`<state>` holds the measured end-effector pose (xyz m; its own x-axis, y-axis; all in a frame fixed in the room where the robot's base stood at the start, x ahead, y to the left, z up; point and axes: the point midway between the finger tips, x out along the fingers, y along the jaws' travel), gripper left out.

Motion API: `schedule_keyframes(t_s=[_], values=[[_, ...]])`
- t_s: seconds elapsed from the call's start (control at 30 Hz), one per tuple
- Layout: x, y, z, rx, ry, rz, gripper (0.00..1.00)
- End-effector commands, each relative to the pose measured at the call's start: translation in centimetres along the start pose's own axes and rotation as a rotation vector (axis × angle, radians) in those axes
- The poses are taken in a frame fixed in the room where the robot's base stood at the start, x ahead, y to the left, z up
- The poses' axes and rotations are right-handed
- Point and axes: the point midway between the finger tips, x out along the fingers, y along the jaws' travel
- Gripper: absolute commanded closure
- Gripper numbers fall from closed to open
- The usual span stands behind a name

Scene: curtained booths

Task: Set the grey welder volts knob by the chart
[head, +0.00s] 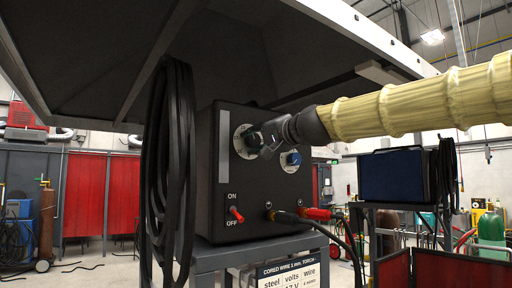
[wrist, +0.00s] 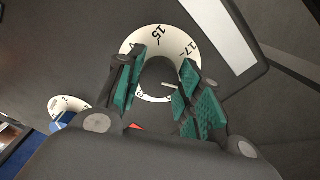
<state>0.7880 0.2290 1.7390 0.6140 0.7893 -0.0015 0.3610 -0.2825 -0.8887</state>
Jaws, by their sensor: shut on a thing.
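The dark grey welder (head: 235,200) stands under a canopy in the head view. Its upper dial (head: 246,141) has a white scale plate and a dark knob. My gripper (head: 272,138) is at this dial. In the wrist view my gripper (wrist: 160,92) has its green-padded fingers closed on either side of the dark knob (wrist: 158,74). The white scale (wrist: 133,44) shows 15 and 17 around it. A short white mark shows on the knob between the fingers; its exact reading I cannot tell. The chart (head: 290,278) below names steel, volts and wire; its bottom is cut off.
A second dial with a blue knob (head: 293,158) is to the lower right. A red ON/OFF switch (head: 236,214) and cable plugs (head: 316,213) sit lower on the panel. Black cables (head: 168,170) hang at the left. Another welder (head: 394,177) stands to the right.

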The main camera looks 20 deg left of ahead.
Motion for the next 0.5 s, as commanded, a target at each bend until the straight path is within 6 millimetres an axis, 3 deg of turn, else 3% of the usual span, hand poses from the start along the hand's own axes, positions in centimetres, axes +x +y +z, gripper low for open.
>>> schedule_keyframes(t_s=[0.5], values=[[-0.16, -0.12, -0.39, -0.489, 0.010, -0.004, 0.88]])
